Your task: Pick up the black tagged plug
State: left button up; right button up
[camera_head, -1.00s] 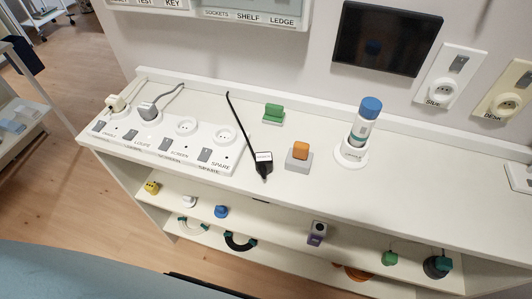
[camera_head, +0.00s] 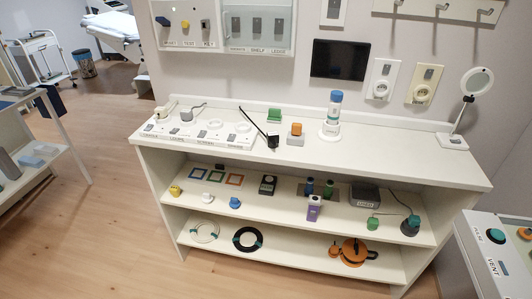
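The black tagged plug (camera_head: 272,142) lies on the white counter top (camera_head: 380,150), just right of the socket strip. Its black cord (camera_head: 253,122) runs up and left toward the back of the counter. A pale tag shows near the plug, too small to read here. Neither of my grippers is in view.
The white socket strip (camera_head: 197,145) holds a white plug and a grey plug (camera_head: 188,114). An orange block on a grey base (camera_head: 296,131), a green block (camera_head: 274,115) and a blue-capped bottle (camera_head: 333,110) stand near the plug. A lamp (camera_head: 455,140) stands at right.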

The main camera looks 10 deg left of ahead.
aim_at(273, 136)
jog(key=u, duration=0.55)
jog(key=i, duration=0.75)
jog(key=u, duration=0.35)
